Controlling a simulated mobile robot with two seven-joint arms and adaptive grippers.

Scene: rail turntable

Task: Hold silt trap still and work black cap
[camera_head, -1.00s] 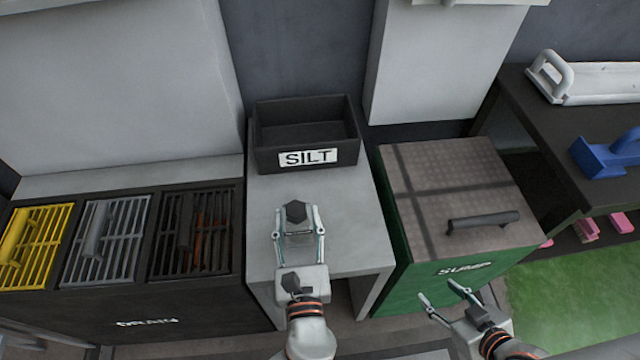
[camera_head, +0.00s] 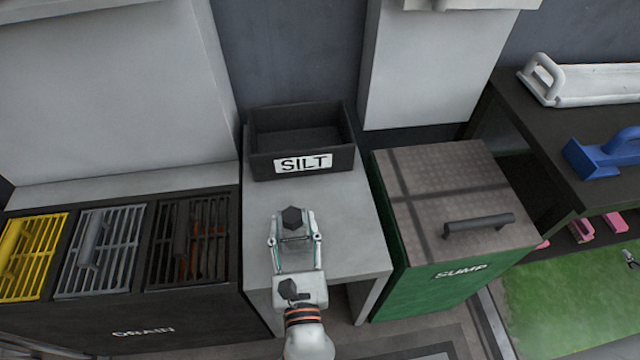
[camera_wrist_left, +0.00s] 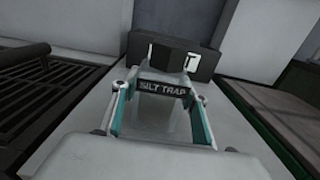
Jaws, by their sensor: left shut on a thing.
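The silt trap (camera_wrist_left: 164,88), a pale body with a black SILT TRAP label, stands on the grey bench in the left wrist view. The black cap (camera_head: 292,217), dark and hexagonal, sits at its top in the head view. My left gripper (camera_head: 294,241) is shut on the silt trap, one finger along each side; the hand hides much of the body. A small part of what looks like my right gripper (camera_head: 630,258) shows at the right edge, apart from the trap. Its jaws are too cut off to read.
A black SILT bin (camera_head: 303,143) stands behind the trap on the grey bench (camera_head: 350,220). DRAIN grates (camera_head: 100,250) lie left. A green SUMP box (camera_head: 450,275) with a handled lid stands right. A dark shelf with a blue tool (camera_head: 605,155) is farther right.

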